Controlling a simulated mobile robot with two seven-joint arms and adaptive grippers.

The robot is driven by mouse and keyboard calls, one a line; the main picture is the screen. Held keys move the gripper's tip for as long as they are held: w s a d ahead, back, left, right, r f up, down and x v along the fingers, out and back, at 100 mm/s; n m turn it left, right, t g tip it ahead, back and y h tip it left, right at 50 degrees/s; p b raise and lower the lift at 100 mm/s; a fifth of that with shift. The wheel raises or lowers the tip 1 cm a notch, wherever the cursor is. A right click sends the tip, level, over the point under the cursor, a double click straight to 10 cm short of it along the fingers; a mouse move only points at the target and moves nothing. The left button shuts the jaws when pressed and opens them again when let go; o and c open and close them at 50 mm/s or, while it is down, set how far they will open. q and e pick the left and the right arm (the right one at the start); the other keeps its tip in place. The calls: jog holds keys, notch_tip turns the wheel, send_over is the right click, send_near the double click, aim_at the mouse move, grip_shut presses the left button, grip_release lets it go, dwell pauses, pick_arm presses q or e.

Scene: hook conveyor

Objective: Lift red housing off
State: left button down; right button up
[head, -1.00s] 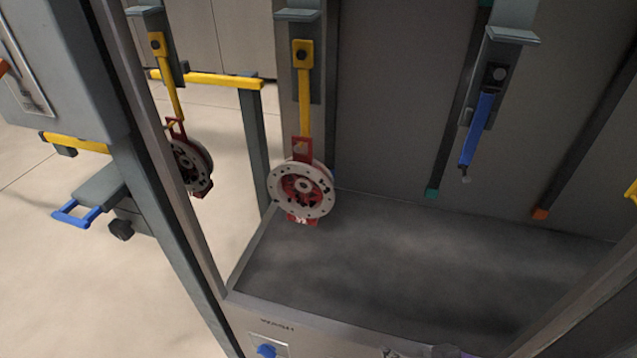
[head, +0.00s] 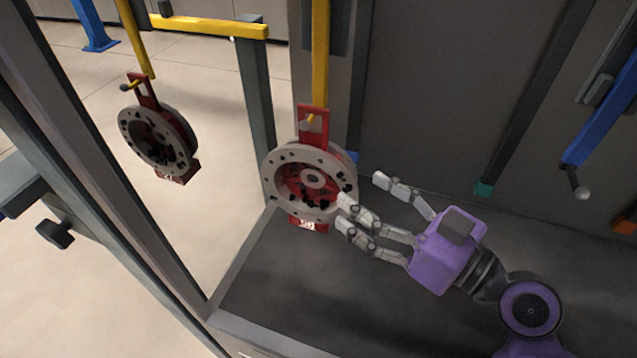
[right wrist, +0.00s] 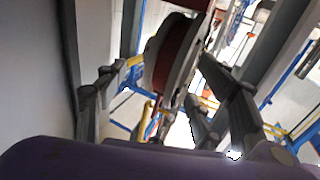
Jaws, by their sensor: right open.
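A red housing (head: 309,222) with a round grey flange face hangs by its red bracket from a yellow hook (head: 320,60) in the middle of the head view. My right gripper (head: 358,205) is open at the housing's right side. Its fingers point left, with the nearer fingertips close to the flange's lower right edge; I cannot tell whether they touch. In the right wrist view the housing (right wrist: 180,50) shows between the spread fingers of the right gripper (right wrist: 150,85). My left gripper is not in view.
A second red housing (head: 157,140) hangs on another yellow hook at the left, beyond the frame post. A blue hook (head: 600,115) hangs empty at the right. The dark floor (head: 300,290) of the booth below is clear. A yellow rail (head: 205,26) runs behind.

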aim_at(334, 174)
jog(key=x, duration=0.2)
jog(key=p+x, duration=0.1)
jog(key=x, duration=0.1)
jog(key=p+x, duration=0.1)
jog(key=x, duration=0.2)
jog(key=shift+w+d+r, duration=0.2)
jog(key=shift+r, duration=0.1)
jog(key=shift+w+a+f, duration=0.2)
jog(key=shift+w+a, duration=0.1)
jog(key=shift+a, duration=0.05)
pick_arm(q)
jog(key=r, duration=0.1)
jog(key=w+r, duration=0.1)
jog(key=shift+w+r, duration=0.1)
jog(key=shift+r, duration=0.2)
pick_arm(e)
jog(key=shift+s, duration=0.1)
